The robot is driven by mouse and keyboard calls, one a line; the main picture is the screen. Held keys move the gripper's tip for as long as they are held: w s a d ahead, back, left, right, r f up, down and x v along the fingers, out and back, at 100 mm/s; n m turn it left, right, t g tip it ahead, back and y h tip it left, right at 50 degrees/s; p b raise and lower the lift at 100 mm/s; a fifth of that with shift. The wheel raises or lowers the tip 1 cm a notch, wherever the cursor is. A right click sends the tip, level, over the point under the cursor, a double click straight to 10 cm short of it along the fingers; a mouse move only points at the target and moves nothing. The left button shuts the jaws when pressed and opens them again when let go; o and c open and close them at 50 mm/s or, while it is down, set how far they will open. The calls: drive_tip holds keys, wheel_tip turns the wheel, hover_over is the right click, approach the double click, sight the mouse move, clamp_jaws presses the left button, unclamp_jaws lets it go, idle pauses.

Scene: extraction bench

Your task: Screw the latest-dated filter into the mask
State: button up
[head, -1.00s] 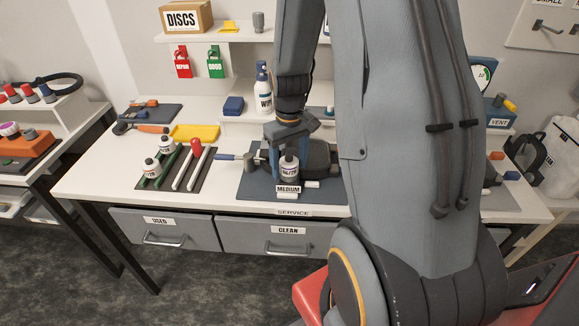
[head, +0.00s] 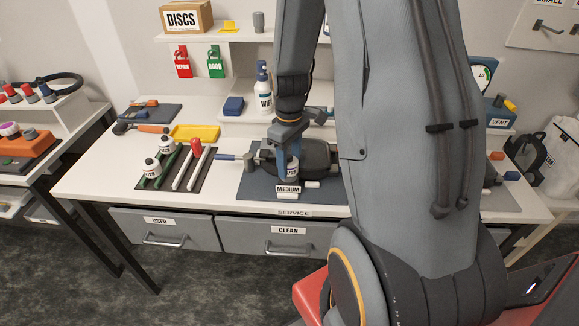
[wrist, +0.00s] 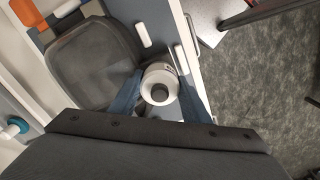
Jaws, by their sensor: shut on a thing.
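My gripper (wrist: 159,92) is shut on a white canister filter (wrist: 160,84), which also shows in the head view (head: 292,171). The filter stands upright, its printed date label only partly readable. The dark grey mask (head: 312,155) lies on the grey mat right behind the filter; it shows in the wrist view (wrist: 92,62) too. The filter is at the mask's near edge; I cannot tell how far it is seated, as the joint is hidden. Two similar filters, one nearer (head: 152,169) and one farther (head: 167,146), stand on green rails at the left.
A mat (head: 254,185) with a "MEDIUM" label (head: 288,189) lies under the mask. A grey-headed, blue-handled tool (head: 236,157) lies left of it. A red-topped object (head: 196,147) stands on white rails. A yellow tray (head: 195,132) and spray bottle (head: 263,92) stand behind.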

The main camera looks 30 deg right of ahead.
sight(290, 157)
drive_tip(key=m, duration=0.5)
drive_tip(key=shift+s+m, duration=0.15)
drive_tip(key=shift+m, duration=0.15)
drive_tip(key=m, duration=0.6)
drive_tip(key=o, duration=1.3)
drive_tip(key=shift+c, duration=0.2)
drive_tip(key=shift+r, duration=0.1)
drive_tip(key=shift+r+b, duration=1.3)
drive_tip(key=shift+r, duration=2.45)
